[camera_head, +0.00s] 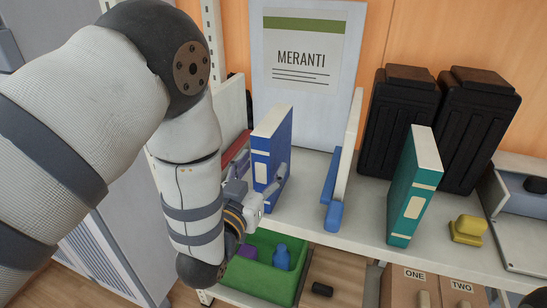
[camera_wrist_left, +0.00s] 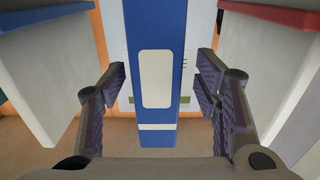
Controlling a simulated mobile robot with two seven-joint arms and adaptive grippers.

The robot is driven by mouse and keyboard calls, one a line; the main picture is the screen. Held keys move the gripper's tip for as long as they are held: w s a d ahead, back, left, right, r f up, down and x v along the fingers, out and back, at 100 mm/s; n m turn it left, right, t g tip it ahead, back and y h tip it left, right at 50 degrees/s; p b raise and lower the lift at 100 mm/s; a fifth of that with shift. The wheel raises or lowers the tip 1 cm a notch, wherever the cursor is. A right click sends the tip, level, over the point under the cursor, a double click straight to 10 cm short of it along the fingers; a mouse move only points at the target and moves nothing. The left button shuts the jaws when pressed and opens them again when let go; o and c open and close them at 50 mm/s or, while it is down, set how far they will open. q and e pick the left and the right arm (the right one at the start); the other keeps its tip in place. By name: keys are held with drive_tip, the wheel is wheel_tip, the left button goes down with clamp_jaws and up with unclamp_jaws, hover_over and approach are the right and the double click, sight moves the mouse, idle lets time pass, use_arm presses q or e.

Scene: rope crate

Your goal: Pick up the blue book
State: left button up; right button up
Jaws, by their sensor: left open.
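The blue book (camera_head: 271,148) stands upright on the shelf, its spine with a pale label facing me. In the left wrist view the blue book (camera_wrist_left: 157,120) runs down the middle, between the two fingers of my left gripper (camera_wrist_left: 161,82). A gap shows on each side of the spine, so neither finger touches it. In the head view my left gripper (camera_head: 265,195) is at the book's lower front; its far finger is partly hidden. It is open and empty.
A blue bookend (camera_head: 333,195), a teal book (camera_head: 413,188) and a yellow object (camera_head: 468,230) stand to the right. A green crate (camera_head: 255,278) is below. Bare shelf (camera_head: 306,190) lies between blue book and bookend.

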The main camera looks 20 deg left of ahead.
sight(269, 148)
use_arm(q)
drive_tip(key=w, duration=0.3)
drive_tip(key=shift+w+d+f, duration=0.2)
drive_tip(key=shift+w, duration=0.2)
drive_tip(key=c, duration=1.2)
drive_tip(key=shift+r, duration=0.2)
clamp_jaws()
wheel_tip(269, 148, up, 3)
drive_tip(key=shift+f, duration=0.2)
drive_tip(key=s+d+r+p, duration=0.3)
drive_tip(key=s+d+r, duration=0.6)
drive_tip(key=d+r, duration=0.1)
drive_tip(key=shift+s, duration=0.35)
use_arm(e)
drive_tip(key=shift+t, duration=0.4)
drive_tip(key=v, duration=0.4)
drive_tip(key=shift+w+f, duration=0.2)
drive_tip(key=shift+w, duration=0.2)
